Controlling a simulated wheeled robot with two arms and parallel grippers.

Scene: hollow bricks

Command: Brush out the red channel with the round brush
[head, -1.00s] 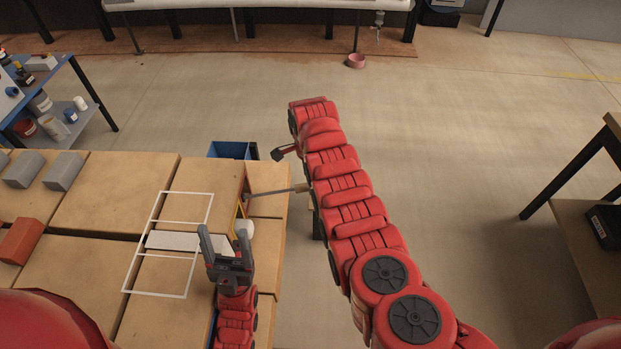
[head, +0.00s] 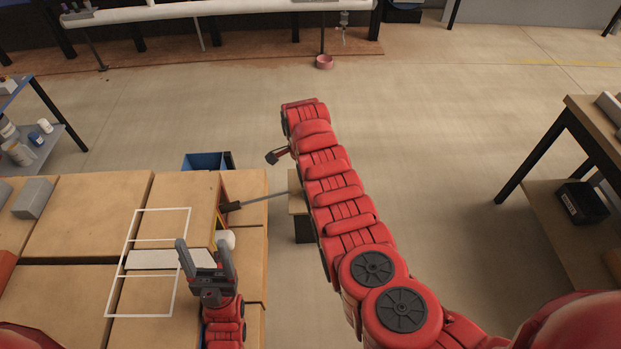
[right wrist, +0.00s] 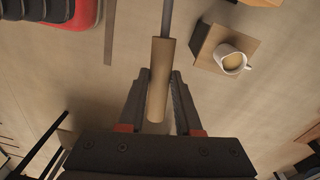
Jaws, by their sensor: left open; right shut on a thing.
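The round brush shows in the head view as a grey shaft (head: 265,197) with a dark brush head (head: 231,207). The head is just right of the end of a tan block (head: 185,190), beside its orange-yellow edge (head: 222,195). The end face is nearly edge-on, so I cannot make out a red channel. My right gripper (right wrist: 160,82) is shut on the brush's wooden handle (right wrist: 158,85); in the head view my arm hides this grip. My left gripper (head: 203,246) is open and empty, fingers up, near the white strip (head: 160,260) on the bench.
A white outline frame (head: 137,240) surrounds part of the bench top. A small white object (head: 228,238) is by the block's end. A blue bin (head: 205,161) stands behind the bench. A mug (right wrist: 231,62) rests on a small wooden stand (right wrist: 207,42). Open floor (head: 420,150) lies to the right.

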